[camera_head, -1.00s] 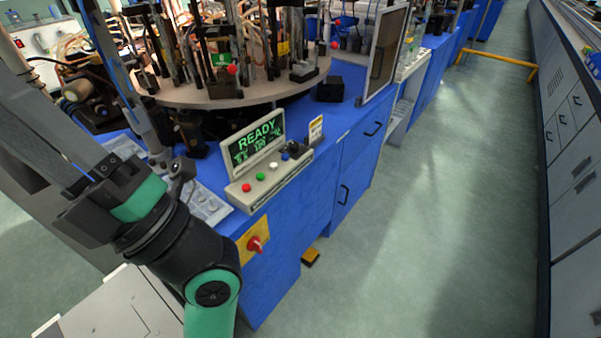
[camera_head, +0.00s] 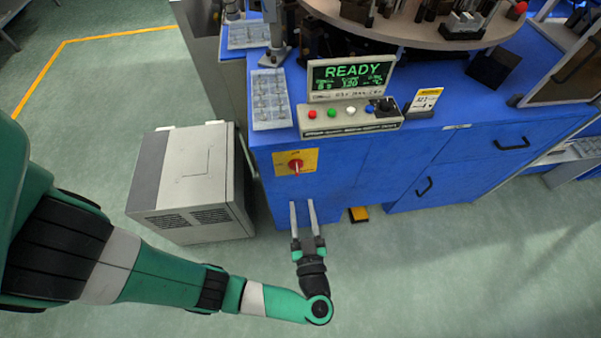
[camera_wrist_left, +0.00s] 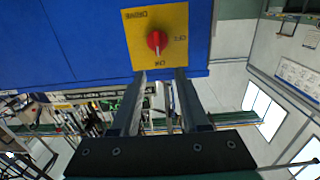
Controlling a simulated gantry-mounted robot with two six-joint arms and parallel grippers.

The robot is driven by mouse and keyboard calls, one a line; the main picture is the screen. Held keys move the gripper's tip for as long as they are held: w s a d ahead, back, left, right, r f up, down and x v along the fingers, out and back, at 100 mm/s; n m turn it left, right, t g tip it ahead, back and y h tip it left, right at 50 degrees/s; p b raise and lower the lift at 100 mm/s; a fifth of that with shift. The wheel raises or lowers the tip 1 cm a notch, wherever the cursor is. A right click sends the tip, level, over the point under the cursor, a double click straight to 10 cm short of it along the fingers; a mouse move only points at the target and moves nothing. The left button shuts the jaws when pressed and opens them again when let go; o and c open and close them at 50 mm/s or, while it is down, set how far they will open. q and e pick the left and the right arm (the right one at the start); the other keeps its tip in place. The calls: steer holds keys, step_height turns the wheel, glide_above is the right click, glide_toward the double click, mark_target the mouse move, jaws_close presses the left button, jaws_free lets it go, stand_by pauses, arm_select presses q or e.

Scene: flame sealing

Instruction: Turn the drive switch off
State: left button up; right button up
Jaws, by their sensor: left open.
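The drive switch (camera_head: 296,163) is a red rotary knob on a yellow plate (camera_head: 311,156) on the front of the blue cabinet. In the left wrist view the knob (camera_wrist_left: 157,41) sits just beyond the fingertips, and the plate (camera_wrist_left: 140,50) reads DRIVE, OFF and ON. A pale mark on the knob appears to point toward ON. My left gripper (camera_head: 302,204) is open and empty, below the switch and apart from it, with its fingers pointing at the cabinet. It also shows in the left wrist view (camera_wrist_left: 160,74). My right gripper is out of view.
A control panel (camera_head: 350,122) with a READY screen (camera_head: 350,75) and coloured buttons stands on the cabinet top above the switch. A grey box unit (camera_head: 190,180) stands on the floor to the left. A yellow pedal (camera_head: 358,214) lies right of the gripper. Open floor lies in front.

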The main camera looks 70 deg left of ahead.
mark_target(297, 170)
arm_select(q)
steer(key=b+x, duration=0.1)
steer(key=x, duration=0.4)
steer(key=b+x, duration=0.1)
steer(key=x, duration=0.3)
steer(key=shift+w+a+b, duration=0.3)
steer(key=shift+a+b, duration=0.05)
steer(key=shift+b, duration=0.05)
steer(key=shift+w+a, duration=0.1)
steer(key=shift+a, duration=0.4)
steer(key=shift+d, duration=0.1)
jaws_close()
